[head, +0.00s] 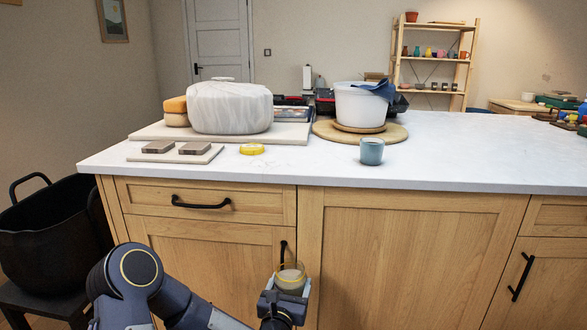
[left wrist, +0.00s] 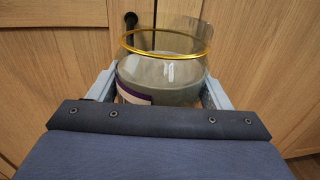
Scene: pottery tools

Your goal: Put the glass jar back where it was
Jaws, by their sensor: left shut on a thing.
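The glass jar (head: 290,276) is clear with a gold rim and greyish contents, and it appears upright. My left gripper (head: 288,287) is shut on it, in front of the cabinet doors and below the countertop's level. In the left wrist view the jar (left wrist: 162,73) sits between the two fingers, with a purple and white label partly showing at its lower left. Its lower part is hidden behind my gripper (left wrist: 160,95). My right gripper is out of view.
The white countertop (head: 450,150) holds a blue-grey cup (head: 371,151), a white bucket (head: 358,105) on a round board, a grey-white lump (head: 230,107) on a slab, and two brown blocks on a small board (head: 190,156). The counter right of the cup is clear. Cabinet handles (head: 201,202) protrude.

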